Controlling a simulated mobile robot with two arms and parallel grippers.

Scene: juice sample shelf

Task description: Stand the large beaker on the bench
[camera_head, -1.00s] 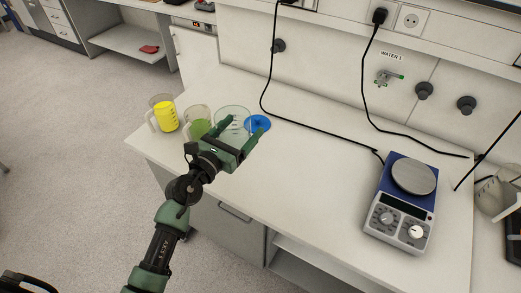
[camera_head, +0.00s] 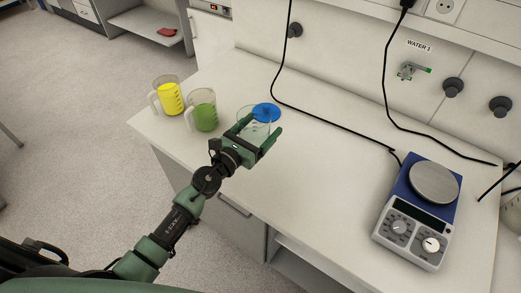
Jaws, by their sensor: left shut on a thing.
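The large beaker (camera_head: 259,127) is clear and looks empty. It is between the fingers of my left gripper (camera_head: 264,122), which is shut on it over the left end of the white bench (camera_head: 310,170). The beaker looks upright, and the gripper partly hides it. I cannot tell whether its base touches the bench. My right gripper is not in view.
A jug with yellow liquid (camera_head: 171,99) and a jug with green liquid (camera_head: 204,112) stand left of the beaker. A blue round thing (camera_head: 266,111) is just behind it. A blue-and-white scale-like device (camera_head: 418,212) stands right. The middle bench is clear, with a black cable behind.

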